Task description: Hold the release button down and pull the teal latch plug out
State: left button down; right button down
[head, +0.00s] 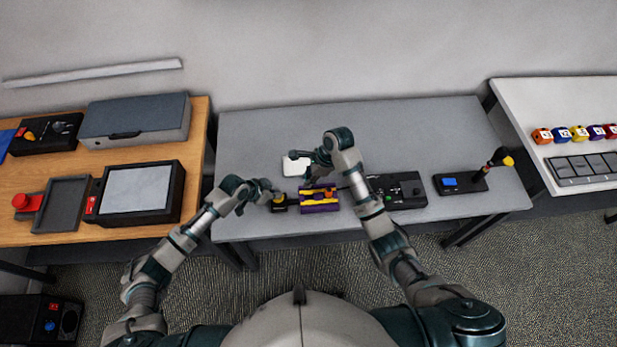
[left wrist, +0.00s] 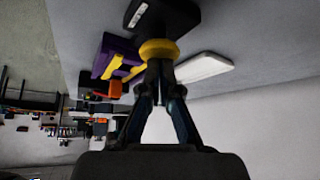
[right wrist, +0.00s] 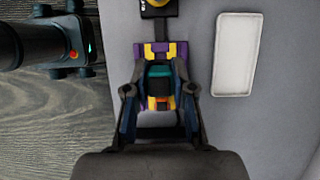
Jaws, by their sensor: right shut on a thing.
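The purple-and-yellow latch fixture (head: 320,208) stands near the front of the grey table, joined to a small black box (head: 279,208) with a yellow release button (left wrist: 158,50). My left gripper (head: 266,190) has its fingertips together against the button, as the left wrist view shows (left wrist: 158,66). My right gripper (head: 304,156) is shut on the teal plug (right wrist: 158,72). In the head view this gripper shows apart from the fixture, toward the white tray. In the right wrist view the plug hides the middle of the fixture (right wrist: 181,52).
A white tray (right wrist: 236,20) lies behind the fixture. The back of the grey table (head: 420,125) is clear. Wooden and white tables stand at either side.

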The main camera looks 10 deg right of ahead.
pick_arm(q)
jog(key=shift+r, duration=3.4)
